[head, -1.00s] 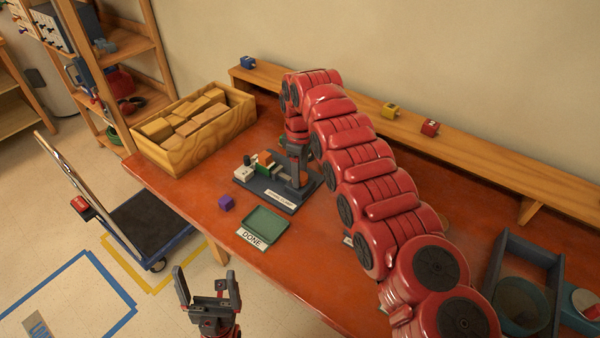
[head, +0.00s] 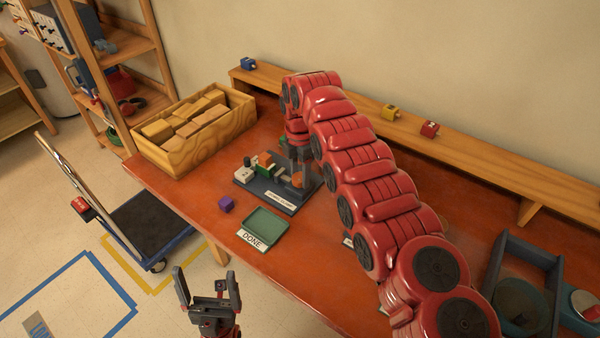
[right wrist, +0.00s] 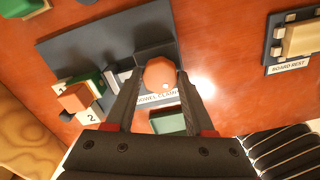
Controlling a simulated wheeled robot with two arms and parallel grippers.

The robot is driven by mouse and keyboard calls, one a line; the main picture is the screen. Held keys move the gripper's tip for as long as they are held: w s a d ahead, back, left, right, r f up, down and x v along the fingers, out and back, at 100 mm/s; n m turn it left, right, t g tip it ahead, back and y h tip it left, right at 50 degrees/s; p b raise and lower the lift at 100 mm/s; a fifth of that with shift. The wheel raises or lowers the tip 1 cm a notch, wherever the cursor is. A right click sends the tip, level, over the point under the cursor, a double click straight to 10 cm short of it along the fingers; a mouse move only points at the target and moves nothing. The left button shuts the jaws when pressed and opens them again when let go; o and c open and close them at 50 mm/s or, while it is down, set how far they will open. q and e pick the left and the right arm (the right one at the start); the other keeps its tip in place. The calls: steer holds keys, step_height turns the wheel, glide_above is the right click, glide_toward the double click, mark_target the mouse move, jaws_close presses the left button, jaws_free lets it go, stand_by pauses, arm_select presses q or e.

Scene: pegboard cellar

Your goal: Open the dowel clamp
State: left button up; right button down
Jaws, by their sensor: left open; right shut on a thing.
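The dowel clamp has a dark grey base (head: 251,184) on the orange-red table, with a label on its front edge; the base also shows in the right wrist view (right wrist: 75,52). An orange faceted knob (right wrist: 160,73) sits at one end of the clamp. My right gripper (right wrist: 158,82) is shut on this knob, one finger on each side. At the clamp's other end are green parts, an orange block (right wrist: 75,98) and a white block marked 2 (right wrist: 94,113). My left gripper (head: 207,287) is open and empty, in front of the table edge.
A green tray marked DONE (head: 265,226) and a purple cube (head: 226,204) lie in front of the clamp. A wooden crate of blocks (head: 188,152) stands at left. A board rest (right wrist: 290,45) is right of the clamp in the wrist view. A cart (head: 150,230) stands left of the table.

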steer(key=n, duration=1.2)
steer(key=shift+n, duration=0.4)
stand_by(0.3)
steer(key=shift+c, duration=1.3)
jaws_free()
